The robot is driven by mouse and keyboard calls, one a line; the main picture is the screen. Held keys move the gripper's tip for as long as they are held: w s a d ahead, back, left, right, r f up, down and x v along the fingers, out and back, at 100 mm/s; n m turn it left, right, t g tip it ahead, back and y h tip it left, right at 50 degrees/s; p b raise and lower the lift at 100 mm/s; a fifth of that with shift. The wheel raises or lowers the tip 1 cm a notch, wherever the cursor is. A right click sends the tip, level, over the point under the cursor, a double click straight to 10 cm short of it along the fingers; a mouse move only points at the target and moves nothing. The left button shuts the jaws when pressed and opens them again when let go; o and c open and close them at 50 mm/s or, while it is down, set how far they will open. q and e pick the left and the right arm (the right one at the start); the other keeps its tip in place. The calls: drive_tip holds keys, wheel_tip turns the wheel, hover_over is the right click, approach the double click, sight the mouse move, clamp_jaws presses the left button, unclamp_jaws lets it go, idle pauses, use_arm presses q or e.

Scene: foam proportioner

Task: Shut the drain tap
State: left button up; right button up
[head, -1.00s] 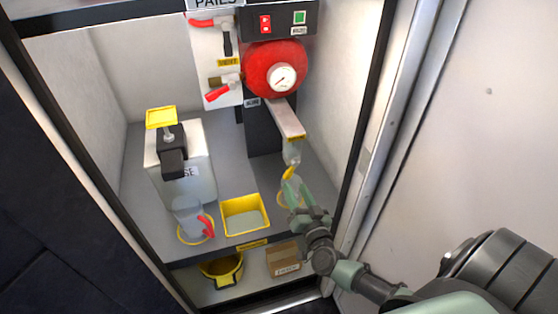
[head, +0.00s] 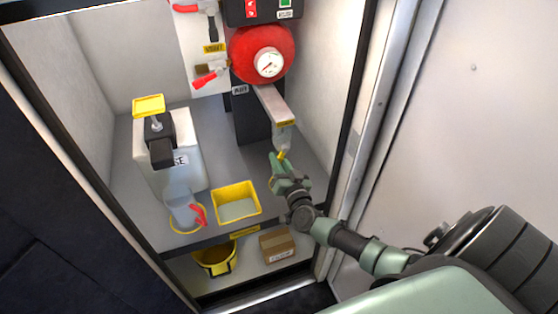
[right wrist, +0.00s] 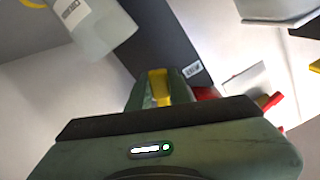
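The drain tap's yellow lever (head: 282,155) hangs under the clear outlet (head: 283,138) at the end of the grey spout. My right gripper (head: 279,166) is at this lever, its fingers partly covering it in the head view. In the right wrist view the yellow lever (right wrist: 158,84) sits between the two green fingers (right wrist: 159,92), which look closed against its sides. The lever's lower end and the exact contact are hidden. My left gripper is in neither view.
A red tank (head: 262,54) with a gauge is above the spout. A yellow tray (head: 222,214), a clear jug (head: 181,207) and a white container (head: 190,150) stand to the left. A yellow bucket (head: 215,260) and a cardboard box (head: 277,245) are on the lower shelf. The cabinet's right side is close.

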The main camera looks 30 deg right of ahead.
drive_tip(key=shift+a+m, duration=0.15)
drive_tip(key=shift+m, duration=0.15)
clamp_jaws()
drive_tip(key=m, duration=0.1)
drive_tip(key=a+m, duration=0.1)
drive_tip(key=shift+w+r+m+p, duration=0.1)
drive_tip(key=shift+r+m+p, duration=0.2)
drive_tip(key=shift+r, duration=0.1)
drive_tip(key=shift+w+a+r+m+p, duration=0.1)
drive_tip(key=shift+a+r+m, duration=0.3)
drive_tip(key=shift+m, duration=1.25)
drive_tip(key=shift+w+a+r+m+p, duration=0.15)
drive_tip(key=shift+r+m, duration=0.6)
drive_tip(key=shift+m, duration=0.85)
drive_tip(key=shift+s+a+r+m+p, duration=0.15)
drive_tip(key=shift+r+m, duration=0.4)
drive_tip(key=shift+m, duration=1.1)
drive_tip(key=shift+w, duration=0.1)
drive_tip(key=o, duration=0.9)
unclamp_jaws()
drive_tip(key=shift+r, duration=0.1)
drive_tip(key=shift+c, duration=0.2)
